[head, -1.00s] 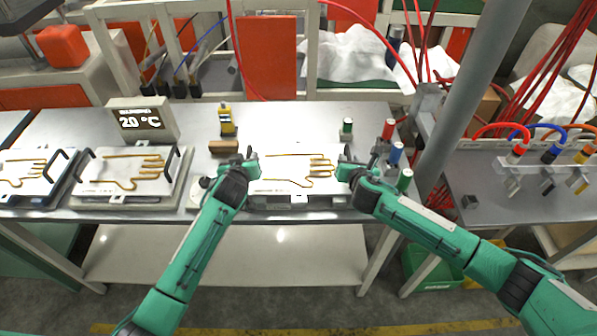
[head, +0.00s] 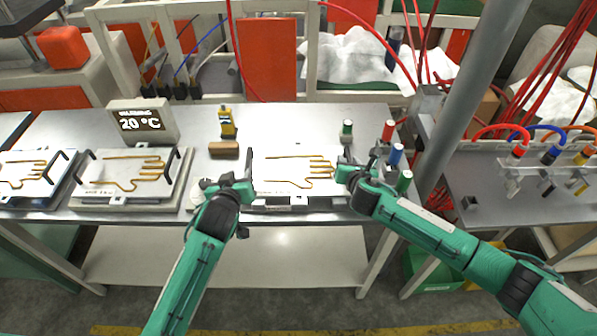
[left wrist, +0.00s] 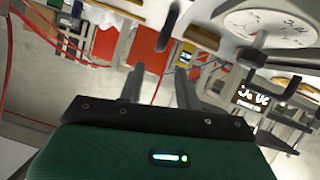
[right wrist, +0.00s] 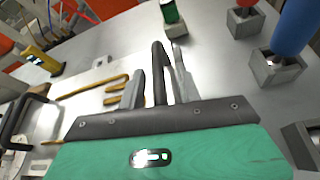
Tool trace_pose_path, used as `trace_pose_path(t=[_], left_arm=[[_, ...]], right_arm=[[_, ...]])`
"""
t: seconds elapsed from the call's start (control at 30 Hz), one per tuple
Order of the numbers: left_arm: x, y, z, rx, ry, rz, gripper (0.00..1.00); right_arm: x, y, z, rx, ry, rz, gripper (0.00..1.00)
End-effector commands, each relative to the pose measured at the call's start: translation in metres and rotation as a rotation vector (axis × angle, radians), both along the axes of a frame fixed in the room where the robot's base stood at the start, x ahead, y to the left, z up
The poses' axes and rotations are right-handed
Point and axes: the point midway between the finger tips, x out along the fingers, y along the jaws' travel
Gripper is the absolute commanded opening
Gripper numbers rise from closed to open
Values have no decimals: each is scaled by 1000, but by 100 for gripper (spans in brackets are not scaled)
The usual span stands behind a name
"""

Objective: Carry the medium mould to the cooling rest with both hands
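A pale flat mould (head: 290,184) with a gold hand outline lies on the workbench between my grippers. I cannot read a size on it. My left gripper (head: 238,183) is open and empty by its left end, with a gap between the fingers in the left wrist view (left wrist: 160,90). My right gripper (head: 347,172) is at the mould's right end. In the right wrist view a dark upright handle bar (right wrist: 159,70) stands between its fingers; whether they press on it is unclear. I cannot make out which surface is the cooling rest.
Two similar moulds with dark handles stand at left, one nearer (head: 125,186) and one at the edge (head: 22,189). A grey post (head: 465,110) rises at right.

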Motion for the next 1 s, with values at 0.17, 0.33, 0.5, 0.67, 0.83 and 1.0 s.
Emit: trace_pose_path(t=[0.17,0.33,0.5,0.67,0.83,1.0], left_arm=[[-15,1,6,0,0,-1,34],[-18,1,7,1,-1,0,34],[-17,1,7,1,0,0,34],[-17,1,7,1,0,0,34],[-17,1,7,1,0,0,34],[-17,1,7,1,0,0,34]], right_arm=[[0,0,0,0,0,0,34],[-6,0,3,0,0,1,34],[-28,-3,11,0,1,2,34],[-57,-5,22,0,1,2,34],[-85,-9,34,-1,1,1,34],[-104,-10,41,-1,0,0,34]])
